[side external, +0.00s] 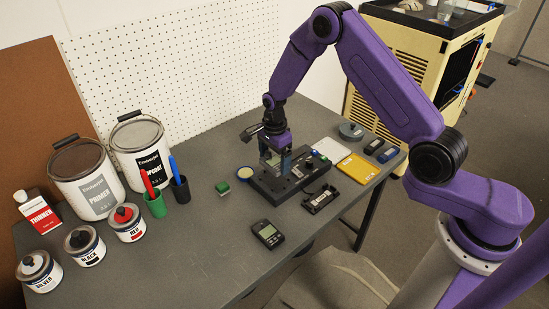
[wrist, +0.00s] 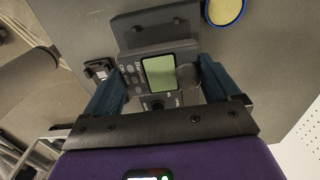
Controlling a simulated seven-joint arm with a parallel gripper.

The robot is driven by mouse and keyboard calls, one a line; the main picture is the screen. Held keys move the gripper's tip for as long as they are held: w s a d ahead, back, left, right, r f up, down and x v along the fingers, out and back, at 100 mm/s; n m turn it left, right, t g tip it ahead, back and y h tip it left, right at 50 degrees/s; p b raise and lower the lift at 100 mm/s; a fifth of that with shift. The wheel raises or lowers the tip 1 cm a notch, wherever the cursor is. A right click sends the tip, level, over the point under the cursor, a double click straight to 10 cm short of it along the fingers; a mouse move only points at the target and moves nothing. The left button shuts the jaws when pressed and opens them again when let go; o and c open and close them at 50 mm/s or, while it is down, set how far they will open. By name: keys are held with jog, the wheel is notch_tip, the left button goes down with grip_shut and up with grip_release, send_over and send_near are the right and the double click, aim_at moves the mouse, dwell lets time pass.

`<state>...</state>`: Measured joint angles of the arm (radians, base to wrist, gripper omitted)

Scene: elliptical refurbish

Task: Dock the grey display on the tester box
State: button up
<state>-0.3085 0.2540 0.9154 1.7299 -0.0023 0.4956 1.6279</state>
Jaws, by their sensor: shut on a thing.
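The dark tester box (side external: 296,184) lies flat on the grey bench. My gripper (side external: 273,163) points down over its left part. In the wrist view, the grey display (wrist: 160,73), with a pale green screen, sits between my two teal fingers (wrist: 163,88), which are shut on it. The tester box also shows there as a dark slab (wrist: 150,28) with screws. The display is at or just above the box; I cannot tell whether it touches it or is seated. My fingers hide part of it in the side view.
A black cradle (side external: 320,199) and a yellow case (side external: 358,168) lie right of the box. A handheld meter (side external: 268,234) lies in front. A green block (side external: 222,187) and a round yellow dish (side external: 244,172) lie left. Paint cans (side external: 140,150) stand far left. The front bench is mostly clear.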

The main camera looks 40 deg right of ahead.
aim_at(275, 180)
jog(key=shift+f, duration=2.35)
jog(key=shift+f, duration=0.4)
jog(key=o, duration=0.8)
jog(key=shift+s, duration=0.15)
notch_tip(275, 180, up, 18)
jog(key=shift+f, duration=0.2)
